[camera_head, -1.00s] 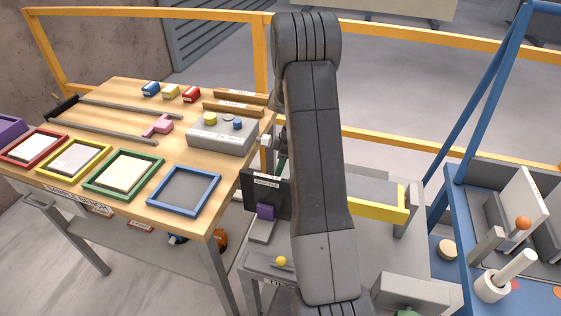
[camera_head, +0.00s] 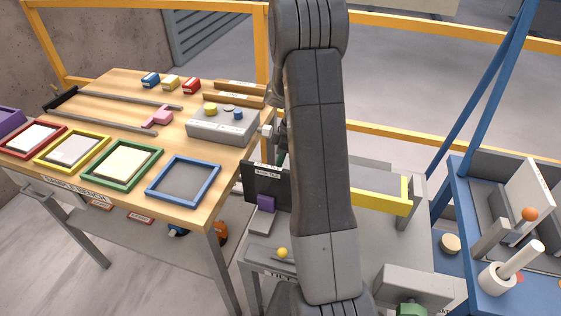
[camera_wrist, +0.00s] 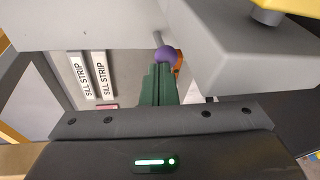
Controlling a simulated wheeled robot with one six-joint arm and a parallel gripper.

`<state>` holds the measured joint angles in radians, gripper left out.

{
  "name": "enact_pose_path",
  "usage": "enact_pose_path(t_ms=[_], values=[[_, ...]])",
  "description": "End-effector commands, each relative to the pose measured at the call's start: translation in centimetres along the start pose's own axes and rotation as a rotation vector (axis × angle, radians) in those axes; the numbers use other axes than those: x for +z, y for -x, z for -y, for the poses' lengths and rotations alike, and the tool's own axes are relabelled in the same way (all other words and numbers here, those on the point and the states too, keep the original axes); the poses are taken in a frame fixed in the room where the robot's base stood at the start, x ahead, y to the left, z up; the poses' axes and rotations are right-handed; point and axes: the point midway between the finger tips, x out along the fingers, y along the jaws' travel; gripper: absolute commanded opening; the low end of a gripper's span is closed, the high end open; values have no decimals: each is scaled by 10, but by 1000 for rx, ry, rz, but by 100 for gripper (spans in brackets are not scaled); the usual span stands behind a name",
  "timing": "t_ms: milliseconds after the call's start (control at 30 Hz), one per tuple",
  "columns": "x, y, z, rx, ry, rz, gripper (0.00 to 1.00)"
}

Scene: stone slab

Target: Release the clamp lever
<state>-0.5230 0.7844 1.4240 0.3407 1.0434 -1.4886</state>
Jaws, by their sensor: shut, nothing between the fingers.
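A grey rod with a purple ball (camera_wrist: 165,53) on its end shows in the wrist view; it looks like a lever, but no label confirms it as the clamp lever. My gripper (camera_wrist: 160,72) has dark green fingers, closed together with nothing between them. Their tips appear just below the ball; I cannot tell whether they touch it. In the head view my arm hides most of the gripper. Other lever-like parts there are a yellow knob (camera_head: 282,253) on the low grey stand and an orange ball (camera_head: 529,214) on the blue stand.
A grey block (camera_wrist: 255,50) hangs close at right in the wrist view. Labelled sill strips (camera_wrist: 92,76) lie at left. In the head view, the wooden bench (camera_head: 130,105) carries coloured frames and a grey control box (camera_head: 222,124). A yellow bar (camera_head: 382,203) stands right of my arm.

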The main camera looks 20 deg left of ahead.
Motion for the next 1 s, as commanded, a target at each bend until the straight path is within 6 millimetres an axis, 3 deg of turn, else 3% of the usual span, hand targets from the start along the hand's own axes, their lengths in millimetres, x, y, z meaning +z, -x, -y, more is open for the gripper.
enact_pose_path(t_ms=[1000], values=[[-6,-12,39,15,3,3,0]])
